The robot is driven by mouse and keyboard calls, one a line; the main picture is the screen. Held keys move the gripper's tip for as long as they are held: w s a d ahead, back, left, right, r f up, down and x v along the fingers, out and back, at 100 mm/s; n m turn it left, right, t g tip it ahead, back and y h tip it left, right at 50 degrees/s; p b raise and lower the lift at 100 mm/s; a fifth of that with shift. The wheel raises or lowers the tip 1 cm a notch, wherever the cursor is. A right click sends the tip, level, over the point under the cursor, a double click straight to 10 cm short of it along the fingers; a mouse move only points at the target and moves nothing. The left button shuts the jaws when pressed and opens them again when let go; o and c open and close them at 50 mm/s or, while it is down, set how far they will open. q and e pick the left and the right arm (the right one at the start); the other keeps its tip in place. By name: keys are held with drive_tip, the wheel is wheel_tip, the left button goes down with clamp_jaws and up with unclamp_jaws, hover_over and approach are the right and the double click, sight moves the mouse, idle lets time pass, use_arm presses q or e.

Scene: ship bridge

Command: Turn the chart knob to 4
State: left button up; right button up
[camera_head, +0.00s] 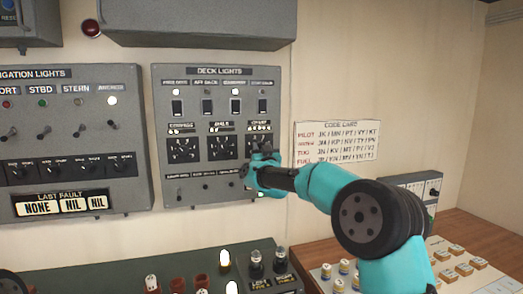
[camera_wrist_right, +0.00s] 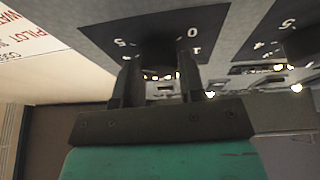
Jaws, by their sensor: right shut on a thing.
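The deck lights panel (camera_head: 217,120) is a grey box on the wall with three dark knobs on black dial plates in a row. My right gripper (camera_head: 262,168) is at the rightmost one, the chart knob, and hides most of it in the head view. In the right wrist view the chart knob (camera_wrist_right: 160,52) sits between the two fingers of my right gripper (camera_wrist_right: 162,82), which is shut on it. The digits 5, 0 and 1 show around it; the 4 and the pointer cannot be made out.
The neighbouring middle knob (camera_wrist_right: 300,45) is close beside the gripper. The navigation lights panel (camera_head: 75,135) hangs to the left, and a code card (camera_head: 337,142) is on the wall to the right. A console (camera_head: 130,270) with small lamps stands below.

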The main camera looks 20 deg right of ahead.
drive_tip(key=shift+n, duration=0.3)
drive_tip(key=shift+d+n+g+y, duration=0.1)
drive_tip(key=shift+n+g+y, duration=0.25)
drive_tip(key=shift+n+y, duration=1.35)
drive_tip(key=shift+d+n+g+y, duration=0.1)
drive_tip(key=shift+n+g+y, duration=0.4)
drive_tip(key=shift+n, duration=2.25)
drive_tip(key=shift+n+g+y, duration=0.15)
drive_tip(key=shift+n+y, duration=1.15)
drive_tip(key=shift+n, duration=0.95)
drive_tip(key=shift+r, duration=0.1)
drive_tip(key=o, duration=0.9)
drive_tip(key=shift+s, duration=0.1)
drive_tip(key=v, duration=1.7)
drive_tip(key=shift+s, duration=0.15)
